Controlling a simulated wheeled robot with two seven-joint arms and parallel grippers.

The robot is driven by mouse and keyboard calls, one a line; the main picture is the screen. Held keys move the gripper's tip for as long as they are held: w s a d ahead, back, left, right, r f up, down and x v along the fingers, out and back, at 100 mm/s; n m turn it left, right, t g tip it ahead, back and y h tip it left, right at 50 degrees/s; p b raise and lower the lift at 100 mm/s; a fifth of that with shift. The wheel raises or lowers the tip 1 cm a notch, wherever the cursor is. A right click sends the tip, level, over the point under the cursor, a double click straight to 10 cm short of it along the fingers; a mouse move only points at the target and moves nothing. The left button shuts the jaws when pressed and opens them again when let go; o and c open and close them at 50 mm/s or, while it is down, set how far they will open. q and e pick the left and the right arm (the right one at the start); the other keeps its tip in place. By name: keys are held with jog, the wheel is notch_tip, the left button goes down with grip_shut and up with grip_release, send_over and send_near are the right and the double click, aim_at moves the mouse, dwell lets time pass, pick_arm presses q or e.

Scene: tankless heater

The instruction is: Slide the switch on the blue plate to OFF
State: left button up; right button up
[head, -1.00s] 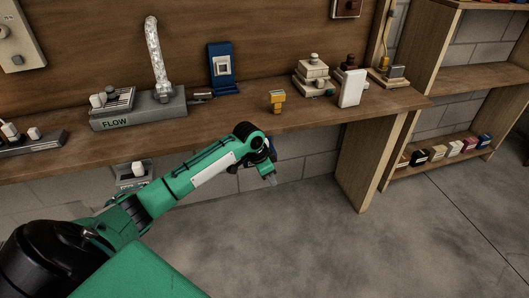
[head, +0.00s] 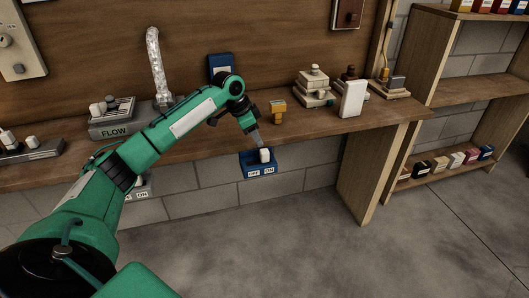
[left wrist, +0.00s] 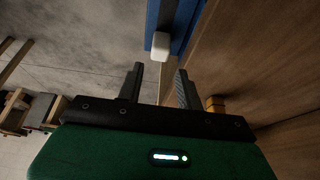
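The blue plate (head: 261,164) is on the front face of the bench, below its edge, with OFF on its left and ON on its right. Its white switch knob (head: 264,155) stands on the right, above the ON label. My left gripper (head: 257,142) points down just above the knob. In the left wrist view, its two fingers (left wrist: 158,84) are apart with nothing between them. The white knob (left wrist: 160,46) is just beyond the fingertips, in front of the blue plate (left wrist: 184,28). I cannot tell whether they touch. My right gripper is not in view.
The wooden bench top (head: 215,128) lies over the plate. It bears a grey FLOW block (head: 112,132), a yellow part (head: 278,110) and a white block (head: 353,98). A shelf (head: 440,168) stands right. The floor (head: 300,245) in front is clear.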

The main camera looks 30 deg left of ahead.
aim_at(264, 150)
pick_arm(q)
jog(key=x, duration=0.8)
jog(key=shift+c, duration=0.5)
jog(key=shift+a, duration=0.1)
grip_shut()
